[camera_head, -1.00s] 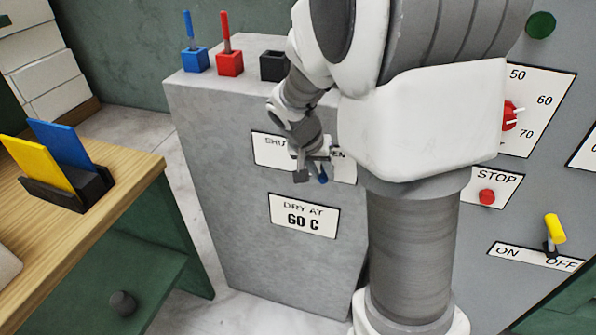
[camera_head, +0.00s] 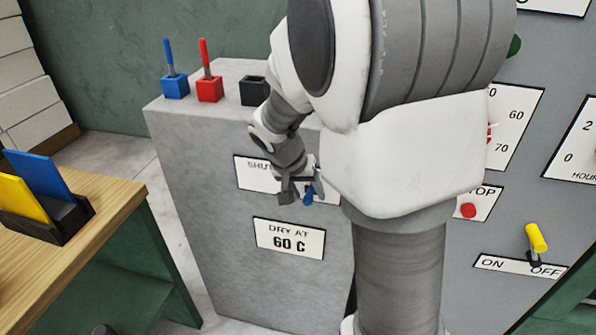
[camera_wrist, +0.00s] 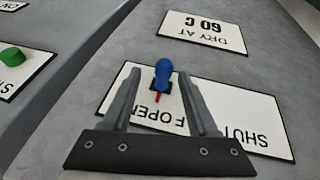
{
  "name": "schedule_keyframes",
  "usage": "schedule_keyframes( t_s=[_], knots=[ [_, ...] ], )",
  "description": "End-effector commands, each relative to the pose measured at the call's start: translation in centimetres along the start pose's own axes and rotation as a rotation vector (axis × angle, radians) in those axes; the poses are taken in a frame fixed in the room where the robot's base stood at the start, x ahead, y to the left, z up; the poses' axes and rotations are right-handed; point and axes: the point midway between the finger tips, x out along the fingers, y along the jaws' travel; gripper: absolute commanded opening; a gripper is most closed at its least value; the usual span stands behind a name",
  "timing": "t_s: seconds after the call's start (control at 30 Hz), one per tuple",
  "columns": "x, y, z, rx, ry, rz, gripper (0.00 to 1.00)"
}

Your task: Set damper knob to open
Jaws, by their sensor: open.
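The blue damper knob (camera_wrist: 163,72) sits on a white plate (camera_wrist: 240,112) marked SHUT and OPEN, which is upside down in the wrist view. A small red pointer (camera_wrist: 157,98) slants towards the bottom of that view, near the OPEN lettering. My gripper (camera_wrist: 160,76) is open, one finger on each side of the knob; I cannot tell whether they touch it. My arm hides the plate's OPEN end there.
A DRY AT 60 C sign (camera_head: 289,238) is below the knob. Blue (camera_head: 175,85), red (camera_head: 209,88) and black (camera_head: 253,91) blocks stand on the cabinet top. A right-hand panel has a red button (camera_head: 467,210) and a yellow switch (camera_head: 536,238). A wooden table (camera_head: 100,230) stands left.

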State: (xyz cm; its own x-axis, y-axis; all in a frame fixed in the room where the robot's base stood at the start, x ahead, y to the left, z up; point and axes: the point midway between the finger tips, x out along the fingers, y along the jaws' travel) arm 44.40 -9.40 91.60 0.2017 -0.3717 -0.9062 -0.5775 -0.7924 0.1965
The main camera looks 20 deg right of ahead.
Motion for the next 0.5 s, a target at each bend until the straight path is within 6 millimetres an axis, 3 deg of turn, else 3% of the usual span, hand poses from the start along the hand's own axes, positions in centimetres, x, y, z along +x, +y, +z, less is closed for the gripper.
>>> schedule_keyframes(
  t_s=[0.5],
  knots=[
    [-12.2, 0.0, -0.2, 0.0, 0.004, -0.004, 0.59]
  ],
)
